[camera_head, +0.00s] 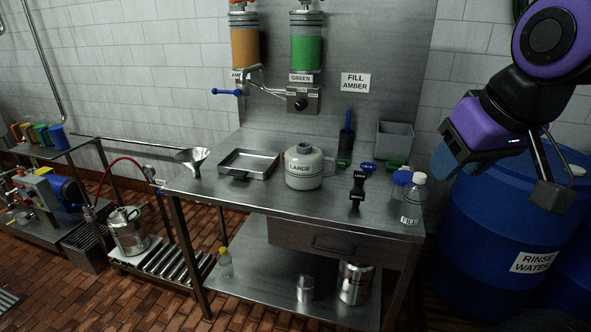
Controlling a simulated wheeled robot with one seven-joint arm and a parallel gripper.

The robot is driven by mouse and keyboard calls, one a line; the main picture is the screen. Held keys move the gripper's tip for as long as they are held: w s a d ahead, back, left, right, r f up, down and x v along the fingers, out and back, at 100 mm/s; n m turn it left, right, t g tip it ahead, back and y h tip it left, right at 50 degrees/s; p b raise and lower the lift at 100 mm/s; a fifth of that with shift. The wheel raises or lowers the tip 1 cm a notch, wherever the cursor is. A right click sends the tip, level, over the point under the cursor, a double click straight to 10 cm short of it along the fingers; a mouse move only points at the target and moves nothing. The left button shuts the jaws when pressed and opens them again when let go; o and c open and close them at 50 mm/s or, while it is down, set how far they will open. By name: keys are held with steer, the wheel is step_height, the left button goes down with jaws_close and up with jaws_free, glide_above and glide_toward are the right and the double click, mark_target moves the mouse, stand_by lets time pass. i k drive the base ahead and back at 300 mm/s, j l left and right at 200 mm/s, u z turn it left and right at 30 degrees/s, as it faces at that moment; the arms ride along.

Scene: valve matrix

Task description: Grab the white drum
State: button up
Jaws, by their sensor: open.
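The white drum (304,170) is a squat, off-white container with a short neck and a side handle. It stands upright on the steel table (255,200), right of the shallow metal tray, with a label reading LARGE. My gripper (495,180) is at the upper right, in front of the blue rinse-water barrel. It is open and empty, well to the right of the drum and apart from it.
A tray (248,162), funnel (193,158), black stand (357,189) and clear FILL bottle (412,202) are on the table. Behind are amber and green dispensers (307,45) and a grey bin (394,142). A blue barrel (490,235) stands at right.

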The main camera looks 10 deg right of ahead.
mark_target(304, 161)
steer(key=i+j+z, duration=0.35)
steer(key=i+j, duration=0.15)
steer(key=i+j+z, duration=0.15)
steer(key=j, duration=0.25)
steer(key=i+j+z, duration=0.15)
steer(key=i+j, duration=0.15)
steer(key=i+j+z, duration=0.2)
steer(key=j, duration=0.25)
steer(key=i+j+z, duration=0.15)
steer(key=j, duration=0.25)
